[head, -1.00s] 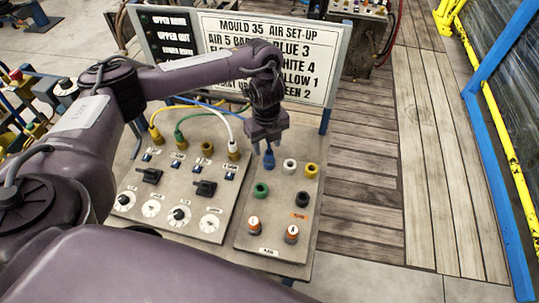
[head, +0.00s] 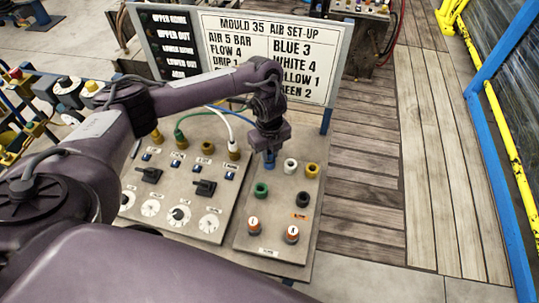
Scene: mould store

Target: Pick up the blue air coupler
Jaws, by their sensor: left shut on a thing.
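The blue air coupler (head: 269,160) is at the top left of the right-hand grey panel (head: 262,222), with its blue hose (head: 242,122) running up behind my arm. My left gripper (head: 269,150) comes down over it from above and is shut on it. The fingers hide the coupler's upper part. I cannot tell whether the coupler is clear of the panel. My right gripper is not in view.
White (head: 290,166), yellow (head: 311,170), green (head: 261,189) and black (head: 302,199) fittings stand close by on the panel. Yellow, green and white hoses run to the left panel (head: 215,187). A set-up sign (head: 310,75) stands behind.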

